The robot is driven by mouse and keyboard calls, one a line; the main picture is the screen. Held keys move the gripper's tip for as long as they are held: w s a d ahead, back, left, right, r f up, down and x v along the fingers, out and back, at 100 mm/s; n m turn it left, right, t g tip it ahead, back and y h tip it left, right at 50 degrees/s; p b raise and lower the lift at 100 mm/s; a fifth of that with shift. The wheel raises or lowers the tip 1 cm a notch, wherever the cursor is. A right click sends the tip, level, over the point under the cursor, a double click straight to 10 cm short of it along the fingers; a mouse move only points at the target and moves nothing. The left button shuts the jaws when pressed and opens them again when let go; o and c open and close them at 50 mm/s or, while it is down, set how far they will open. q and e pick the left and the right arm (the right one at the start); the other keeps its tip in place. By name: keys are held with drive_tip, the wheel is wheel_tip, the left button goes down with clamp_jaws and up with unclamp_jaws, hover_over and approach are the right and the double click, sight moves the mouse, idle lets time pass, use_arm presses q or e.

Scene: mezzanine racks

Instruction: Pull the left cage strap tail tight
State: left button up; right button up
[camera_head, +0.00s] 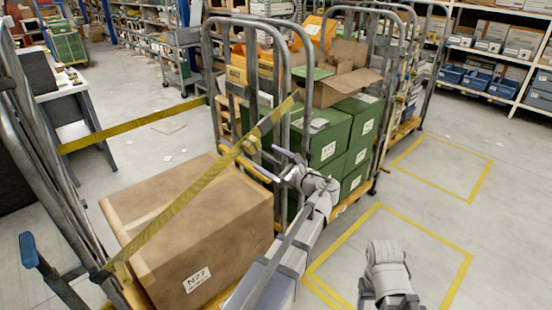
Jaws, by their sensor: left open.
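A yellow strap (190,192) runs diagonally across the front of the left roll cage (42,140), from its lower left up to the upright at the right. A yellow buckle-like piece (250,146) sits on the strap near that upright.
A second cage (368,95) with green boxes (325,145) and an open carton (340,85) stands just behind my left gripper. Another yellow strap (130,128) spans the left cage's rear. Yellow-marked floor (425,262) at right is clear. Shelves (490,50) line the back.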

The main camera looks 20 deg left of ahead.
sight(255, 148)
use_arm(q)
drive_tip(key=shift+m, duration=0.3)
drive_tip(key=x, duration=0.8)
drive_tip(key=shift+w+d+r, duration=0.2)
drive_tip(key=shift+w+r, duration=0.15)
clamp_jaws()
idle(0.3)
